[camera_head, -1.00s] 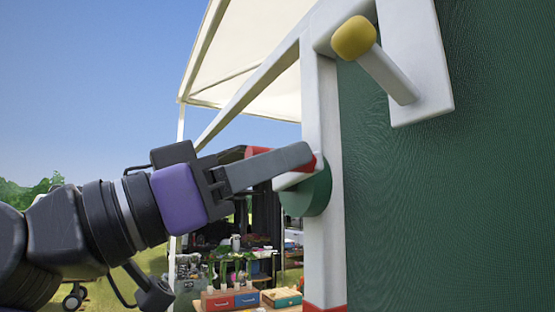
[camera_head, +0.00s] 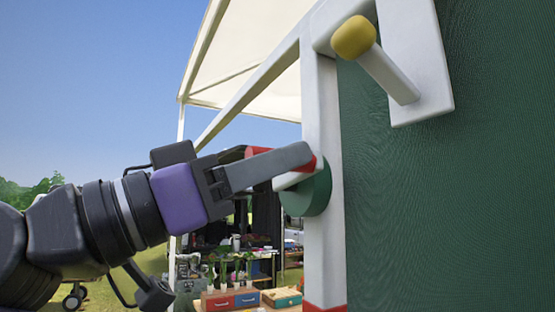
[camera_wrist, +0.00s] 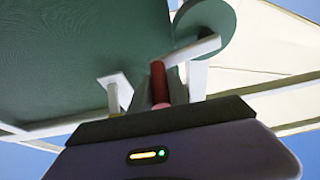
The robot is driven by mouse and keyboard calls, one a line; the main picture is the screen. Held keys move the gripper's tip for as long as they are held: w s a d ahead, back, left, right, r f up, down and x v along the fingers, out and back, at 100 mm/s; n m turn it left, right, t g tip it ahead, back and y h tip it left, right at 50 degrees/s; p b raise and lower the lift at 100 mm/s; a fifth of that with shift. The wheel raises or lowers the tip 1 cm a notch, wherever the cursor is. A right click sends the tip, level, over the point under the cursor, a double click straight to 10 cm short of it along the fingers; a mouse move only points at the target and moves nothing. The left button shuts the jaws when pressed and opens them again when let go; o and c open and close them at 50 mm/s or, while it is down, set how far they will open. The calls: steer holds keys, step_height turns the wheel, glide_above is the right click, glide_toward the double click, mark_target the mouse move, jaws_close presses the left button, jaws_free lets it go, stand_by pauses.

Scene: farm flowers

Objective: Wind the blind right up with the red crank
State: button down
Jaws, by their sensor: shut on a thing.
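The red crank (camera_head: 314,164) is a red grip on a white arm (camera_head: 293,179) fixed to a green round hub (camera_head: 315,198) on a white post. My gripper (camera_head: 300,160) is shut on the red grip, and its near finger hides most of it. In the wrist view the red grip (camera_wrist: 159,82) stands between the fingers, with the white crank arm (camera_wrist: 196,48) running to the green hub (camera_wrist: 212,25). The blind itself cannot be told for certain; a large dark green panel (camera_head: 440,210) fills the right side.
A white lever with a yellow knob (camera_head: 353,38) sticks out from a white plate (camera_head: 418,60), above and right of my gripper. White awning beams (camera_head: 262,82) cross above. A stall table with boxes (camera_head: 232,299) and plants stands behind. Open grass lies at the left.

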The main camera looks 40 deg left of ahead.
steer(key=shift+r, duration=0.3)
